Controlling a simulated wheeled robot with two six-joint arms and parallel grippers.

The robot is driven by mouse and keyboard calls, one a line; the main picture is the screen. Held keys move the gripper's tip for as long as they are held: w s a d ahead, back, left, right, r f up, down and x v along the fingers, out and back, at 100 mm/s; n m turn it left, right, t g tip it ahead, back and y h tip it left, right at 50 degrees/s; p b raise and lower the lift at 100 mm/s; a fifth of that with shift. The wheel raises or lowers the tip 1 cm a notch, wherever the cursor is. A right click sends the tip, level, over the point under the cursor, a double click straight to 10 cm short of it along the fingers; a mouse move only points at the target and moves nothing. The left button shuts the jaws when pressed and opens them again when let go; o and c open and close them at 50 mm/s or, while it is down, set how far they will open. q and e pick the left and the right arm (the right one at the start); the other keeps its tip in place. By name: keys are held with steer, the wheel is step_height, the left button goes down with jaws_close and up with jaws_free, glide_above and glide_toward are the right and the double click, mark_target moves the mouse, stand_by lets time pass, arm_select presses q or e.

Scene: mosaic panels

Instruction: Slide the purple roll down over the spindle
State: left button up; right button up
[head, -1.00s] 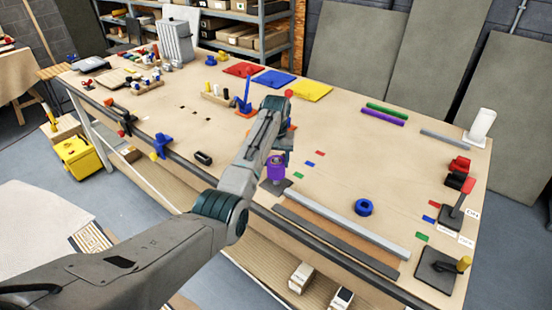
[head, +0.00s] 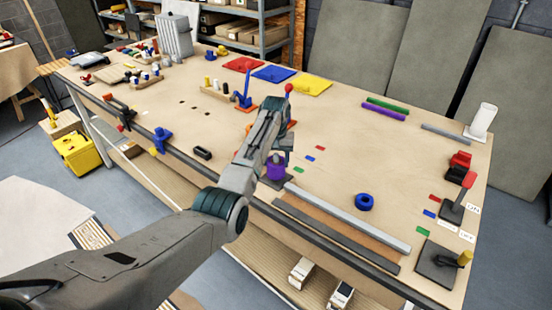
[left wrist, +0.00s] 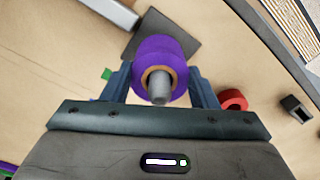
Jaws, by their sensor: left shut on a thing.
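The purple roll (head: 276,170) is around the grey spindle, whose tip pokes out above it. The spindle (left wrist: 160,88) shows in the left wrist view, coming up through the roll's tan-lined hole. It stands on a dark square base plate (left wrist: 183,36) near the table's front edge. My left gripper (left wrist: 160,85) is shut on the roll (left wrist: 152,50), one finger on each side. In the head view my left arm partly covers the spot, and I cannot tell whether the roll touches the plate. My right gripper is not in view.
Long grey and dark bars (head: 345,218) lie along the front edge to the right. A blue ring (head: 364,202) lies beyond them. A red round thing (left wrist: 232,100) is close to one finger in the left wrist view.

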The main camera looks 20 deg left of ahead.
arm_select(q)
steer(key=shift+f+b, duration=0.4)
steer(key=shift+f, duration=0.55)
steer(key=o, duration=1.1)
steer(key=shift+r, duration=0.15)
steer(key=shift+r, duration=0.3)
step_height(320, 180, up, 9)
steer(key=b, duration=0.4)
steer(key=shift+f, duration=0.1)
steer(key=shift+r, duration=0.6)
